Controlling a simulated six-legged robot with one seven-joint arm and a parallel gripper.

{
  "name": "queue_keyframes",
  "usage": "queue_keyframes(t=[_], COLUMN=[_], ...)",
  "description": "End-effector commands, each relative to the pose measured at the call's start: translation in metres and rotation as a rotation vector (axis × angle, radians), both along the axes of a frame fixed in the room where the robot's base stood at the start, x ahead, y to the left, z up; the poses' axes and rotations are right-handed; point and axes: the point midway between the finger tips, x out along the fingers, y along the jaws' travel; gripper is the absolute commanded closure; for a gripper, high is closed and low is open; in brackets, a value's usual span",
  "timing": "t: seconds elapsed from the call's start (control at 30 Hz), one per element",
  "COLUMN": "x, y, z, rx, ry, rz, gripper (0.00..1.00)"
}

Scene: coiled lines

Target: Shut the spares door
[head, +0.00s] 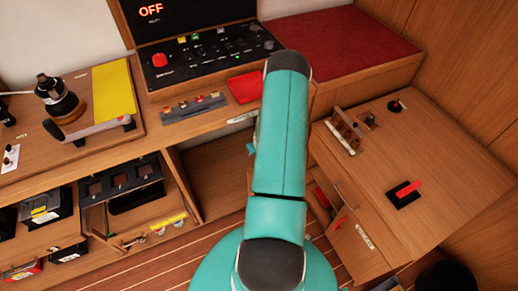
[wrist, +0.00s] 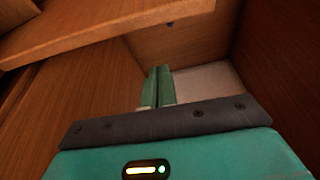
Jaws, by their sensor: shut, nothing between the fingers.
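A wooden door panel (head: 352,248) with a small pale label shows at the front of the right-hand cabinet in the head view. I take it for the spares door; the label is too small to read. It seems to stand out from the cabinet, beside an opening with red items (head: 322,197). My teal arm covers part of this area. My gripper's fingers (wrist: 157,88) are together and empty in the wrist view, inside a wooden space close to wooden panels. Which panel there is the door, and whether I touch it, I cannot tell.
A wooden board edge (wrist: 110,30) crosses the upper left of the wrist view. The right counter (head: 440,165) carries a rack (head: 345,130) and a red-handled switch (head: 405,192). A control panel (head: 210,55) reading OFF stands behind. Open shelves with bins (head: 120,185) are at left.

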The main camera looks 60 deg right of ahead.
Motion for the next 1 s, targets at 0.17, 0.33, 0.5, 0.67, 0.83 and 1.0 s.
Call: queue_keyframes(t=[0.17,0.33,0.5,0.67,0.83,1.0], x=[0.008,0.005,-0.011,-0.019,-0.02,-0.02], y=[-0.005,-0.005,0.006,0.012,0.012,0.012], z=[-0.025,-0.037,-0.037,-0.037,-0.037,-0.037], rx=[0.002,0.002,0.001,0.0,0.0,0.0], ry=[0.0,0.001,0.0,0.0,0.0,0.0], rz=[0.002,0.001,0.001,0.002,0.002,0.002], gripper=[1.0,1.0,1.0,1.0,1.0,1.0])
